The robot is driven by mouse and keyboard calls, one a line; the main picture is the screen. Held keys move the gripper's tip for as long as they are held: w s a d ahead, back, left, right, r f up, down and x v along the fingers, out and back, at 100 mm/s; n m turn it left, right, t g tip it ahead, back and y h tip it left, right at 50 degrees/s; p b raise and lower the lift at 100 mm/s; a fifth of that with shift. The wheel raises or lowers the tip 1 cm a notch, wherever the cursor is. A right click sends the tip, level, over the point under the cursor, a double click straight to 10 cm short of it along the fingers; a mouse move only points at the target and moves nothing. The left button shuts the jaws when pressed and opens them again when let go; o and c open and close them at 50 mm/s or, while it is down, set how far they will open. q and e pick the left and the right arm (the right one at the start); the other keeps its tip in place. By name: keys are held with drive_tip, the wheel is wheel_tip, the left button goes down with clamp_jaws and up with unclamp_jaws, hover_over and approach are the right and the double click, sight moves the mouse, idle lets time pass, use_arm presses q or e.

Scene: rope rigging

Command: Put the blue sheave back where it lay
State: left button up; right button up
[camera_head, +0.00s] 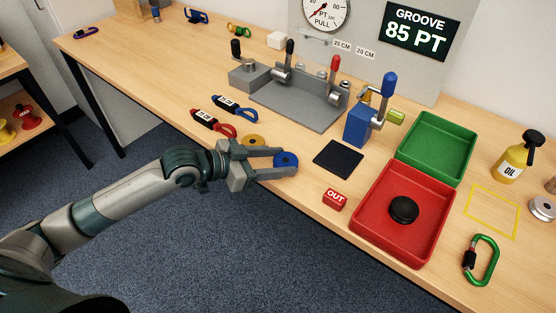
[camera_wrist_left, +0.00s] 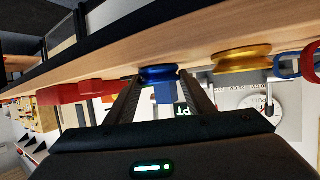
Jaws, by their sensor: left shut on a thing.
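The blue sheave (camera_head: 286,159) is a round blue disc with a hole, lying flat between the fingertips of my left gripper (camera_head: 283,163). The left gripper is shut on it near the front edge of the table. In the left wrist view the blue sheave (camera_wrist_left: 158,74) sits between the two finger ends (camera_wrist_left: 158,90), close to the wooden top. I cannot tell whether it touches the wood. A yellow sheave (camera_head: 254,140) lies just left of it, partly hidden by my gripper; it also shows in the left wrist view (camera_wrist_left: 241,60). My right gripper is not in view.
A black pad (camera_head: 338,159), a red OUT block (camera_head: 334,199) and a red tray (camera_head: 369,238) with a black disc are to the right. A blue clamp post (camera_head: 362,124) and a grey rig (camera_head: 310,110) stand behind.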

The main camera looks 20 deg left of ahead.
use_arm(q)
drive_tip(key=shift+f, duration=0.15)
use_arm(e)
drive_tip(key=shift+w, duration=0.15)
use_arm(q)
drive_tip(key=o, duration=1.2)
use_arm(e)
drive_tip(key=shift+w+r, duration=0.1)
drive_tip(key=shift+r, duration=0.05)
use_arm(q)
drive_tip(key=shift+r, duration=0.2)
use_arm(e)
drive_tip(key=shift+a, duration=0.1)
use_arm(q)
drive_tip(key=shift+s+a+r, duration=0.1)
drive_tip(key=shift+s+a, duration=0.2)
drive_tip(key=shift+a, duration=0.05)
drive_tip(key=b+v, duration=0.2)
drive_tip(key=v, duration=0.9)
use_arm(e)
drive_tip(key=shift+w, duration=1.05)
